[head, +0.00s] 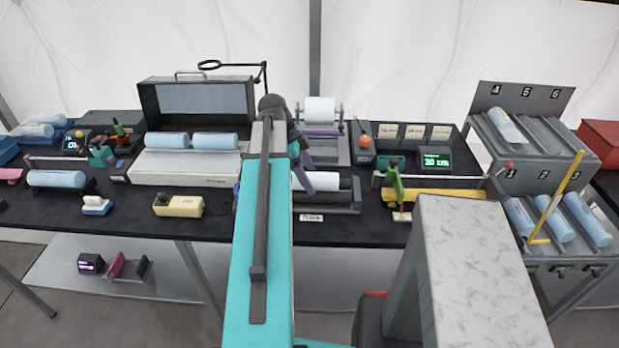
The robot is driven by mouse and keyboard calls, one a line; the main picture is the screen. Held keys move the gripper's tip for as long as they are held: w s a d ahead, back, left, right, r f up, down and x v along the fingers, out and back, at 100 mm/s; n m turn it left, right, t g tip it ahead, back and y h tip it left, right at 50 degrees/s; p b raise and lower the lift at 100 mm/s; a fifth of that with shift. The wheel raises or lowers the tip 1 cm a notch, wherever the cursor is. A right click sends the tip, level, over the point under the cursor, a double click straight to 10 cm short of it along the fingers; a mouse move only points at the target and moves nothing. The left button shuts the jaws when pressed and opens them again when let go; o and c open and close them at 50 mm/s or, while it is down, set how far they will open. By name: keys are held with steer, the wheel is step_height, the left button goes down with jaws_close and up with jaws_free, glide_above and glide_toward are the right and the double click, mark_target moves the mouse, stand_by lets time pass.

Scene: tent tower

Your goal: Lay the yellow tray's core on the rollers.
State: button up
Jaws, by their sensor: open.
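A pale cylindrical core (322,181) lies lengthwise on the dark roller unit (351,197) at the middle of the bench. Its left part is hidden behind my arm. My gripper (304,170), with purple fingers, is open at the core's left part; whether it touches the core cannot be told. A long yellow tray (460,194) lies to the right of the rollers, partly behind a green-handled tool. No core shows in the visible part of this tray.
An open grey case (196,166) with two pale cores stands left of my arm. A white roll (320,110) on a stand is behind the rollers. A green-lit display (435,162) is right of it. A numbered rack (528,152) with several cores stands far right.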

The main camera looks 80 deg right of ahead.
steer(key=b+v, duration=0.2)
steer(key=v, duration=0.9)
steer(key=shift+d+r+b, duration=0.1)
steer(key=shift+b, duration=0.2)
steer(key=shift+v, duration=0.95)
steer(key=shift+r, duration=0.1)
